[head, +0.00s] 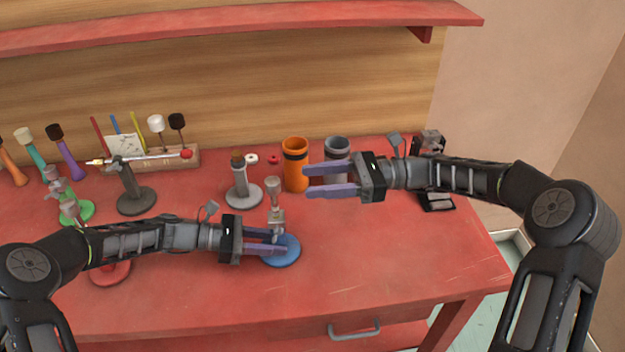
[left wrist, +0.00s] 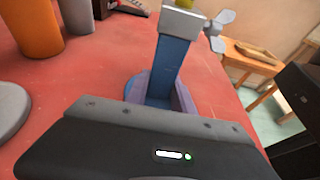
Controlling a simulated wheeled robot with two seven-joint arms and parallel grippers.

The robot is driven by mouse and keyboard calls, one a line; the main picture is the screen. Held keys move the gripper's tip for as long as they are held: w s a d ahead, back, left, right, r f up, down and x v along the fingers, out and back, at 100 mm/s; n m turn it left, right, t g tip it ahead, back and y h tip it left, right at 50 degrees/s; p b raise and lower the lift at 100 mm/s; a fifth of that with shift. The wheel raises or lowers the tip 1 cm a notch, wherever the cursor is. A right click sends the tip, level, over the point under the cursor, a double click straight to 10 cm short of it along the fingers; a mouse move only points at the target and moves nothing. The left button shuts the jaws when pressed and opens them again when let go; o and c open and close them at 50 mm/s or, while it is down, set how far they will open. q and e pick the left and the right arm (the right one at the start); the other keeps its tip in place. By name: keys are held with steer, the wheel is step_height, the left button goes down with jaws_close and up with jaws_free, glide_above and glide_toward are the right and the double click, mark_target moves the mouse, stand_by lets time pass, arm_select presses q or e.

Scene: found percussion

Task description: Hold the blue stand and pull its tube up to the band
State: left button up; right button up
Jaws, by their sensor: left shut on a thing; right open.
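The blue stand (head: 284,254) has a round blue base on the red table, near its front edge. Its blue upright (left wrist: 170,66) shows in the left wrist view, with a grey clamp and wing knob (left wrist: 218,30) at the top. A grey tube (head: 274,190) with a wider top rises from the clamp. My left gripper (head: 283,244) is shut on the upright, low above the base. My right gripper (head: 306,181) is open and empty, behind and to the right of the tube, in front of the orange cup.
An orange cup (head: 296,172) and a grey cup (head: 336,150) stand behind my right gripper. A grey stand (head: 243,196) is behind left of the blue one. A dark stand (head: 137,201), a green stand (head: 80,212) and a red stand (head: 110,274) are left. The table's front right is clear.

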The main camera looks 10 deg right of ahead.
arm_select(q)
steer(key=o, duration=1)
steer(key=shift+o, duration=0.2)
steer(key=v, duration=0.7)
steer(key=shift+a+r, duration=0.1)
steer(key=shift+a, duration=0.1)
